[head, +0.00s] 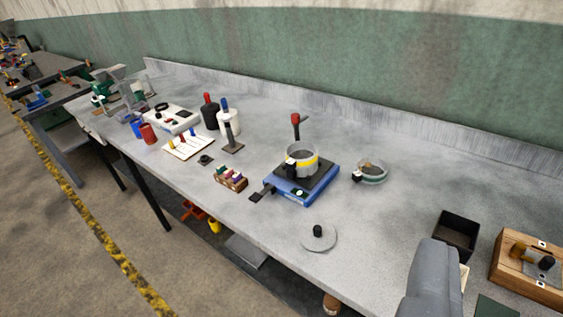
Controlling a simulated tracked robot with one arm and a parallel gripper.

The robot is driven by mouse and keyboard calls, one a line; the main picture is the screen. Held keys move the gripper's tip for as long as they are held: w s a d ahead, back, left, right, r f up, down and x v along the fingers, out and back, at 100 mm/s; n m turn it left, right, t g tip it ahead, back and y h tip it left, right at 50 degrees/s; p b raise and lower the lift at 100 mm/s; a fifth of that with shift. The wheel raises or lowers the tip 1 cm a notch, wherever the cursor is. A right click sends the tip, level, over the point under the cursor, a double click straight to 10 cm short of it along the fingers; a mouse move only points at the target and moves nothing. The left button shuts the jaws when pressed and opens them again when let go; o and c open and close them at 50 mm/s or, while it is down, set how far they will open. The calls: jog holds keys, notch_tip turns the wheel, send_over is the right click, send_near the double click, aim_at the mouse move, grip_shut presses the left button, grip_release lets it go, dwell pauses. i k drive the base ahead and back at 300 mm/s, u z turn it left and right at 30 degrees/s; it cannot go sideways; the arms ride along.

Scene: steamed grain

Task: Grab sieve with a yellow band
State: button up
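A round metal sieve with a yellow band (302,163) sits on the dark top of a blue device (318,192) near the middle of the grey bench. A black handle or clamp piece shows on its left side. A grey rounded part of my gripper or arm (432,283) shows at the bottom right, well away from the yellow-banded sieve. Its fingertips cannot be made out, and nothing held is visible.
A round lid with a black knob (318,238) lies near the front edge. A black open box (456,235) and a wooden block (530,270) are at right. A small rack (231,179), bottles (228,121) and a white device (171,118) stand left. The wall edge runs behind.

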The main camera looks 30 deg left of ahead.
aim_at(303, 154)
jog(key=u, duration=0.65)
jog(key=i, duration=1)
jog(key=k, duration=1.3)
jog(key=z, duration=0.3)
jog(key=i, duration=1.7)
jog(key=u, duration=0.4)
